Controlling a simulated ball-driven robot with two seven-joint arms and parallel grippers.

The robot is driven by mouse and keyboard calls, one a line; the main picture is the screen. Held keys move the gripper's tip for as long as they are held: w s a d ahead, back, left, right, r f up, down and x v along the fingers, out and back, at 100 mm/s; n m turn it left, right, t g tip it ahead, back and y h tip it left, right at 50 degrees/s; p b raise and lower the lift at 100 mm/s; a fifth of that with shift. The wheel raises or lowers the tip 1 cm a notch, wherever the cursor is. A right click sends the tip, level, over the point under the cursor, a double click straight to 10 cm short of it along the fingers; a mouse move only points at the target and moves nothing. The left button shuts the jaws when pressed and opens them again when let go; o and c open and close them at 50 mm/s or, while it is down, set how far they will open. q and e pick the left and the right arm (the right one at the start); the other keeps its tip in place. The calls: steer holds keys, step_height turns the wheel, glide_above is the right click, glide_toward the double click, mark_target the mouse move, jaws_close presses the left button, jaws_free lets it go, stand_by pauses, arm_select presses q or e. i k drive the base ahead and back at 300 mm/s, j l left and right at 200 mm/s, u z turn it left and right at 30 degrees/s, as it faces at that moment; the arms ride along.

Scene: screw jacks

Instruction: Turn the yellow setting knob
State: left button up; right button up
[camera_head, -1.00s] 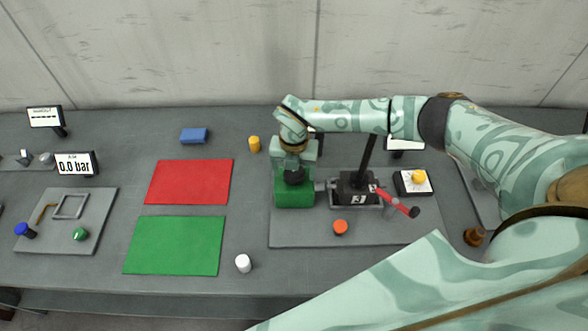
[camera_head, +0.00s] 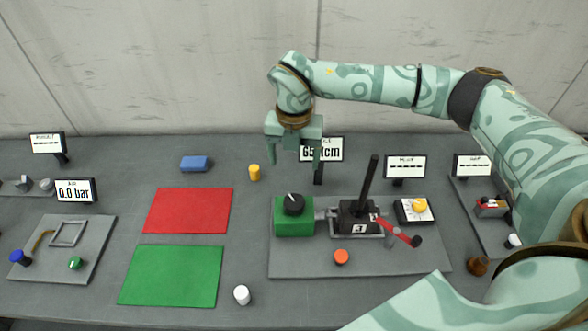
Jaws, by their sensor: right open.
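A yellow knob (camera_head: 419,205) sits on a small white plate with a black edge (camera_head: 402,212), at the right of the grey jack board (camera_head: 300,262). My right gripper (camera_head: 294,157) is open and empty. It hangs fingers down above and behind the green block (camera_head: 293,228), well left of the yellow knob and apart from it. The green block carries a black knob (camera_head: 293,204) with a pale mark. My left gripper is not in view.
An orange button (camera_head: 341,257) is in front. A display (camera_head: 320,150) behind is partly hidden by my gripper. A loose yellow cylinder (camera_head: 254,172) stands left.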

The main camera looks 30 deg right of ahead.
mark_target(419, 205)
steer(key=k, duration=1.5)
